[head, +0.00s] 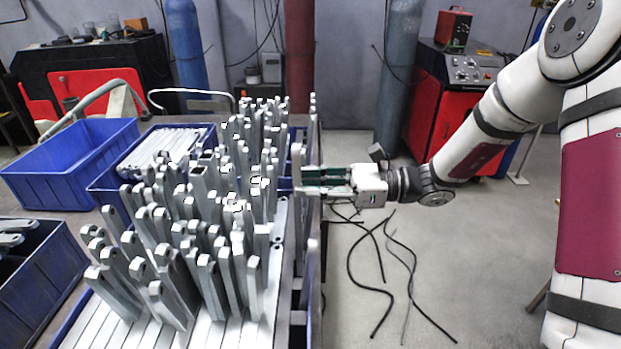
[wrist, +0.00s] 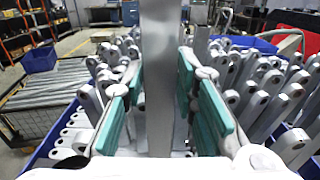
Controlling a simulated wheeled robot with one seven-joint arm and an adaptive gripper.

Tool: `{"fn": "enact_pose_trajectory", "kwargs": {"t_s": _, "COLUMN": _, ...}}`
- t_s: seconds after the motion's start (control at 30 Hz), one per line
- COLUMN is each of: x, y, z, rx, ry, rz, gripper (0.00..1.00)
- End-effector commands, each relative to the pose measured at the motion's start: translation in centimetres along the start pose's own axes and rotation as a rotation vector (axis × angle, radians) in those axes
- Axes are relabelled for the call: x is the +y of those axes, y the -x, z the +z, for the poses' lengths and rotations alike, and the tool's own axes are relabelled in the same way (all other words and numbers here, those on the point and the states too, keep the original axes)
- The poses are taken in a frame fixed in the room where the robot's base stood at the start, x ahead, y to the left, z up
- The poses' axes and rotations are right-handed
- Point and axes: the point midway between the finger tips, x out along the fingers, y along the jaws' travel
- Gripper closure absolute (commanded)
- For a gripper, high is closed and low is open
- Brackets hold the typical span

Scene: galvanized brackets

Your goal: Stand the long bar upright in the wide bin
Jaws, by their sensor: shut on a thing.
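My gripper (head: 306,180) reaches in from the right with its green-padded fingers shut on a long grey bar (head: 297,160). The bar is upright and passes between the two green pads in the wrist view (wrist: 158,80); its top is out of that view. The wide blue bin (head: 313,285) is crowded with upright grey bars (head: 205,225) over flat-lying ones. The held bar is at the right edge of this bin. Its lower end is hard to make out, so I cannot tell whether it touches anything.
An empty-looking blue bin (head: 75,165) stands at the left, and another (head: 45,265) holding some parts is at the lower left. A bin of flat-lying bars (head: 165,145) is behind. Hoses (head: 385,270) lie on the open floor at right.

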Motion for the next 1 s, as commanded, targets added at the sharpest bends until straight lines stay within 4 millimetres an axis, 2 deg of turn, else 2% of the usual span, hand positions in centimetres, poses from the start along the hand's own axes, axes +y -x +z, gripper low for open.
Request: {"fn": "enact_pose_trajectory", "kwargs": {"t_s": 1.0, "x": 0.0, "y": 0.0, "z": -6.3, "rx": -0.002, "ry": -0.001, "rz": 0.0, "gripper": 1.0}}
